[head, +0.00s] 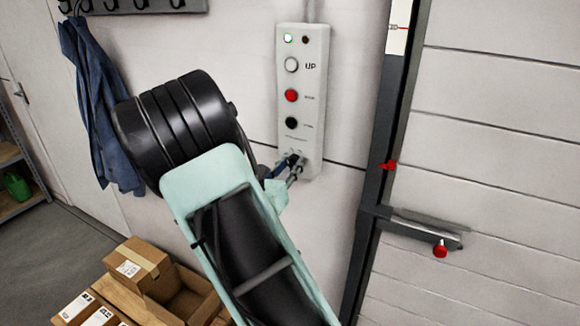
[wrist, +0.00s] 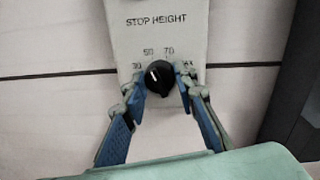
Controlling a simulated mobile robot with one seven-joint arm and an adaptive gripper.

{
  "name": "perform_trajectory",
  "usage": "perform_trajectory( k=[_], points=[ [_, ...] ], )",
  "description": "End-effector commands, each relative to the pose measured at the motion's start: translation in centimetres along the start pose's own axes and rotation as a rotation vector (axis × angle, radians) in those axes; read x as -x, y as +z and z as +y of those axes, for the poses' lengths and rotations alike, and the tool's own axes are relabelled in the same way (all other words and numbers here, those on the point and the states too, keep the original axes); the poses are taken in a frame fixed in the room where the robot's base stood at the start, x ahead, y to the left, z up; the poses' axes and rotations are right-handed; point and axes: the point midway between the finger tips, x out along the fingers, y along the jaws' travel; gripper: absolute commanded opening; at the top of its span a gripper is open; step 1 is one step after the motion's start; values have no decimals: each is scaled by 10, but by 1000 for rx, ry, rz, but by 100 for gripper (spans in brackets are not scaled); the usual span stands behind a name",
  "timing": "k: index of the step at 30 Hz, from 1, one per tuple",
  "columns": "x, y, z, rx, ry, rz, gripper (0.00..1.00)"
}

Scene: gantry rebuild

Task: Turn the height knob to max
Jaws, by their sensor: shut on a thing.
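The black height knob (wrist: 160,79) sits under the words STOP HEIGHT on a pale control panel (wrist: 187,22). Its scale reads 30, 50, 70 and, at the right, a label partly hidden by a finger, ending in "AX". The knob's white mark points to the upper left, about between 30 and 50. My gripper (wrist: 162,82) has one blue-and-grey finger on each side of the knob and is shut on it.
Above the knob the panel has a white UP button (head: 292,65), a red button (head: 291,95) and a black button (head: 292,123). A door (head: 490,130) with a dark frame stands right. A blue coat (head: 95,100) hangs left. Cardboard boxes (head: 140,268) stand below my arm.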

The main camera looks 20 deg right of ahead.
Motion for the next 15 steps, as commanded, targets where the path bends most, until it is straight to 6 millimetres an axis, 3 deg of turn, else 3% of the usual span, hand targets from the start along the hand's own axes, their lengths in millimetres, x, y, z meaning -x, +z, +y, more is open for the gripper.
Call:
perform_trajectory(
  k=[8,15],
  points=[
    [0,-4,1,-102,-2,-6,2],
    [0,-7,1,-296,-4,-19,2]
  ],
)
